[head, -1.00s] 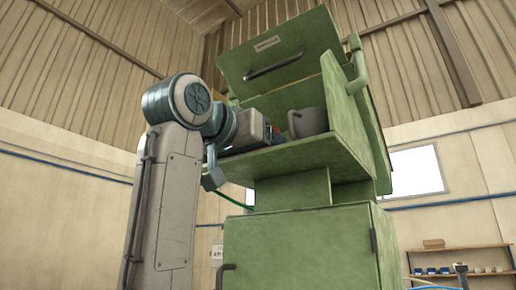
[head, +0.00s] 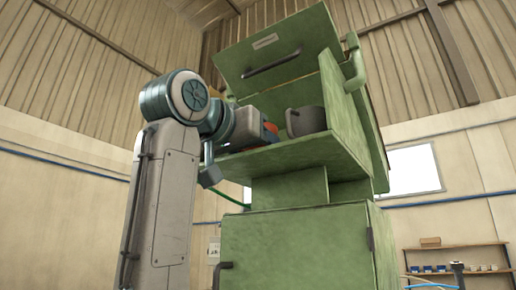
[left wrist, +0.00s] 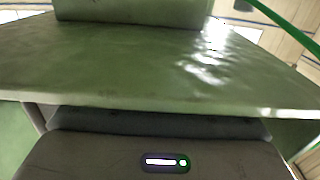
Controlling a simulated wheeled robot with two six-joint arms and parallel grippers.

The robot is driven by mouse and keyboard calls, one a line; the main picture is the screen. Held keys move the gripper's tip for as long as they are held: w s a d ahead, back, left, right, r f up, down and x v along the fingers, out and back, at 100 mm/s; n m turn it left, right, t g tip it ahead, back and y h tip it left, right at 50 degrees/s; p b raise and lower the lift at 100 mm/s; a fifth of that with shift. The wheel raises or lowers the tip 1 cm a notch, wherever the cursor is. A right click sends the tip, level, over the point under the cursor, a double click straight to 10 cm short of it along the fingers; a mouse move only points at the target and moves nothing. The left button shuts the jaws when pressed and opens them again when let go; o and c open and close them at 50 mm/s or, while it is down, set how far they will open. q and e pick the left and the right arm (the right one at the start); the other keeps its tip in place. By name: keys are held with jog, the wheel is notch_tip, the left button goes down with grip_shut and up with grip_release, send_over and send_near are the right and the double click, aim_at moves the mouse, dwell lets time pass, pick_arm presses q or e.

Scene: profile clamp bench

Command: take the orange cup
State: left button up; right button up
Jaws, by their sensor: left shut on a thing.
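The orange cup (head: 270,128) is mostly hidden in the head view. A small orange patch shows at the front end of my left gripper (head: 266,133), inside the open green cabinet. My left gripper is shut on it, and the fingertips are hard to make out. In the left wrist view the dark body of my gripper fills the bottom edge, and neither the cup nor the fingertips show. My right gripper is in neither view.
A dark grey mug (head: 305,121) stands just right of the orange patch on the green shelf (head: 290,152). The cabinet's flap (head: 285,50) is raised above, and a side wall (head: 340,105) closes the right. Far right is a wall shelf (head: 455,247) with small items.

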pick_arm(q)
jog(key=shift+r+p, duration=0.3)
jog(key=shift+r, duration=0.2)
jog(key=shift+s+a+b, duration=0.35)
jog(key=shift+s, duration=0.1)
jog(key=shift+b+v, duration=0.85)
jog(key=shift+v, duration=1.25)
jog(key=b+v, duration=0.3)
jog(key=v, duration=0.5)
jog(key=shift+s+a, duration=0.2)
jog(key=shift+s, duration=0.15)
